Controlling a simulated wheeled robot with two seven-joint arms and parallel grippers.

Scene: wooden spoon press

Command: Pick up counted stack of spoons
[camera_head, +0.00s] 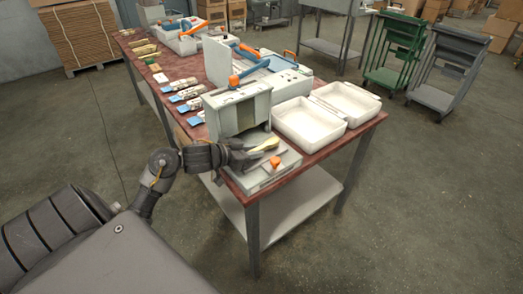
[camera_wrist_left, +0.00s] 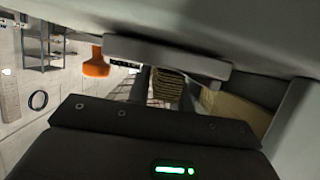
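The grey press (camera_head: 240,110) stands at the near end of the red-topped table, with an orange knob (camera_head: 275,161) on its low front base. Pale wooden spoons (camera_head: 268,144) show at the foot of the press. My left gripper (camera_head: 248,156) reaches in from the left, right at the spoons. In the left wrist view a layered tan stack (camera_wrist_left: 168,90) shows between dark finger parts, with a larger tan piece (camera_wrist_left: 235,108) to its right. The housing hides much of the fingertips, so I cannot tell whether they touch the stack. My right gripper is not in view.
Two white trays, one in front (camera_head: 308,125) and one behind (camera_head: 346,101), lie right of the press. Several blue-ended spoon bundles (camera_head: 188,94) line the table's left edge. Another machine (camera_head: 265,68) stands behind. Trolleys (camera_head: 447,75) stand at right. The floor in front is clear.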

